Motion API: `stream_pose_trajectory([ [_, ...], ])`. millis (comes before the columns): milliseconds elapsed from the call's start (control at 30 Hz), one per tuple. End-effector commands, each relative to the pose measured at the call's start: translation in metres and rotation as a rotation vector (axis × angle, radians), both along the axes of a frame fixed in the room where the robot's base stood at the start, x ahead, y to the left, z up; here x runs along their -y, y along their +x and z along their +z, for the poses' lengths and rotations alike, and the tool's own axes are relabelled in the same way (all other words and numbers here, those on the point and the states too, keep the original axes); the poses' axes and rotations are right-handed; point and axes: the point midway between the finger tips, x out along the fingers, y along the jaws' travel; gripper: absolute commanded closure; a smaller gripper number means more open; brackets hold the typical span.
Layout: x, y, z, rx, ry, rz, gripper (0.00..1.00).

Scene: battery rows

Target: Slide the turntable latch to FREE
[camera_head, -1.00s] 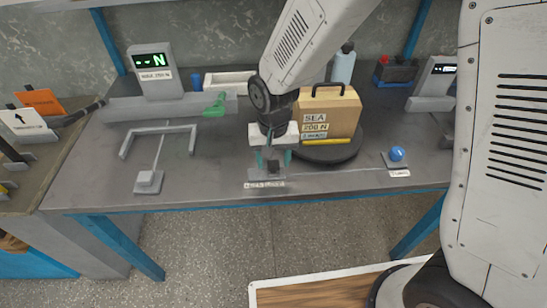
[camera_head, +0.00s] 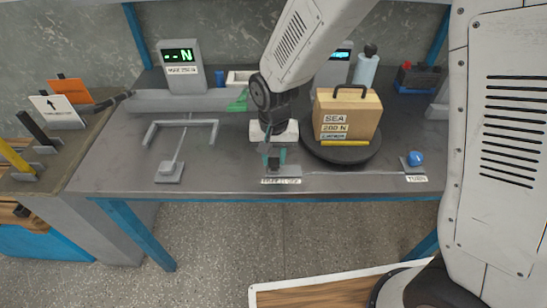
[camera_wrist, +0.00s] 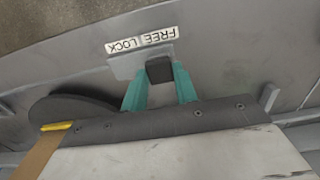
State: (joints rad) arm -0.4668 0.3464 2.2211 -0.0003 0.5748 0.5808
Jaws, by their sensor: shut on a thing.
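The turntable latch is a small grey plate (camera_wrist: 121,66) with a dark square knob (camera_wrist: 159,70), at the bench's front edge. Its white label (camera_wrist: 141,40) reads FREE and LOCK, upside down in the wrist view. My gripper (camera_head: 274,160) has its teal fingers on both sides of the knob and is shut on it. The knob stands at the FREE end of the plate, on the right in the wrist view. The round black turntable (camera_head: 318,151) is just behind and right, bearing a tan case (camera_head: 347,106) marked SEA 200 N. My fingers partly hide the latch in the head view.
A blue ball-shaped knob (camera_head: 415,158) on a small base stands right of the latch. A grey lever frame (camera_head: 183,122) lies left, before a display (camera_head: 180,66). A bottle (camera_head: 366,68) stands at the back. Bare bench lies between frame and latch.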

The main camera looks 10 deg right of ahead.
Motion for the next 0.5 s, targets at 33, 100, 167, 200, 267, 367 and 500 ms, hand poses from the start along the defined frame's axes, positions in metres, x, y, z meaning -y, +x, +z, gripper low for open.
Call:
stream_pose_trajectory([
  [33,0.0001,0.0000,0.0001,0.000,0.000,-0.001,1.00],
  [100,0.0000,0.0000,0.0001,0.000,0.000,-0.001,1.00],
  [167,-0.0001,0.0000,0.0002,0.000,0.000,-0.001,0.60],
  [200,-0.0001,0.0000,0.0002,0.000,0.000,-0.001,0.49],
  [267,-0.0001,0.0000,0.0002,0.000,0.000,-0.001,0.49],
  [367,-0.0002,0.0000,0.0002,0.000,0.001,-0.001,0.49],
  [500,-0.0003,0.0001,0.0016,0.001,0.001,-0.001,0.49],
])
